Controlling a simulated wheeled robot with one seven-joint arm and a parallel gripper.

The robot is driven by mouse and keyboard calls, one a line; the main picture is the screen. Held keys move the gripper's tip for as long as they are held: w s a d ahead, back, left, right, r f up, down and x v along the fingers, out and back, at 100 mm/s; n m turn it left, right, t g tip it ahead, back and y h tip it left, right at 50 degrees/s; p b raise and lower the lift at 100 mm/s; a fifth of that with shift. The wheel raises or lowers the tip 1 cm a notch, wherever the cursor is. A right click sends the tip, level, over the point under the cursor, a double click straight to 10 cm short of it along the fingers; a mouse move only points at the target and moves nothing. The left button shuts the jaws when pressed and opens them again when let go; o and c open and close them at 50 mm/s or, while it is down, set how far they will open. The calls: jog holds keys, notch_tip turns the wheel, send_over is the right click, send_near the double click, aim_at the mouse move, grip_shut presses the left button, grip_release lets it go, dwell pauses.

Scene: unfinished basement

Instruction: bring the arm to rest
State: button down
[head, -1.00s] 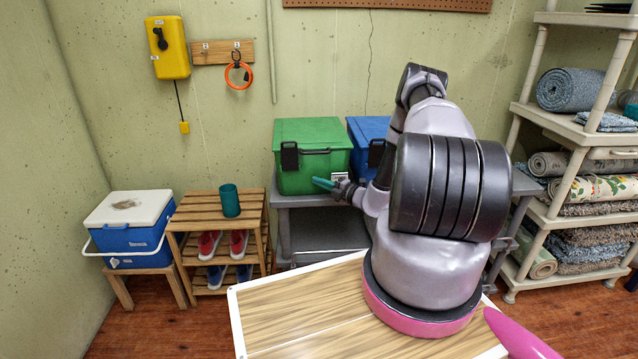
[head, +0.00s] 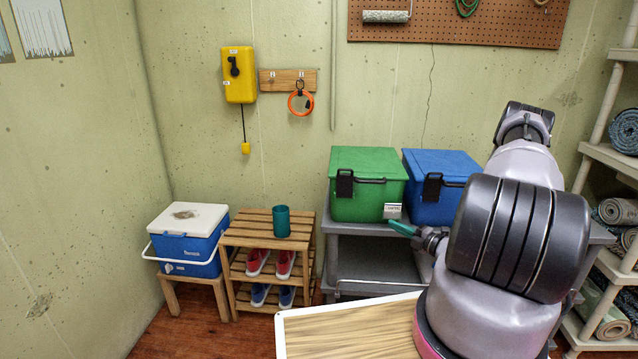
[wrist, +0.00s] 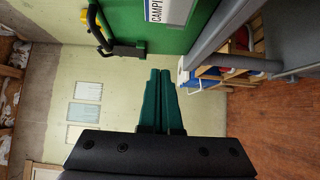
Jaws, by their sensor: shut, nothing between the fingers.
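My gripper (head: 401,228) shows in the head view as teal fingers pointing left, in front of the grey cart and just below the green bin (head: 368,184). In the wrist view my gripper (wrist: 162,80) is shut, its two teal fingers side by side with nothing between them. The green bin (wrist: 185,25) fills the top of that view, close beyond the fingertips, with its black latch and white label visible. I cannot tell a contact. My arm reaches up from the lower right of the head view and bends down to the gripper.
The grey cart (head: 372,262) holds the green bin and a blue bin (head: 438,178). A slatted rack (head: 247,228) with a teal cup (head: 281,221) and shoes stands to the left. A blue cooler (head: 190,245) sits on a stool. Shelves with rugs (head: 617,212) are at right.

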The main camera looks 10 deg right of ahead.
jog(key=s+a+r+n+g+y, duration=0.1)
jog(key=s+a+r+n+g, duration=0.1)
jog(key=a+r+n+g, duration=0.45)
jog(key=s+a+r+n+g+y, duration=0.1)
jog(key=s+a+r+n+g, duration=0.15)
jog(key=r+n, duration=0.75)
jog(key=s+a+r+n+g+y, duration=0.1)
jog(key=a+r+n+g, duration=0.35)
jog(key=r, duration=0.65)
jog(key=s+a+r+n+t+h, duration=0.2)
jog(key=s+r+n+t+h, duration=0.3)
jog(key=s+r+n, duration=1.5)
jog(key=s+n+h, duration=0.2)
jog(key=h, duration=0.3)
jog(key=shift+s+a+r+t+h, duration=0.15)
jog(key=shift+r+t+h, duration=0.2)
jog(key=shift+r+h, duration=0.05)
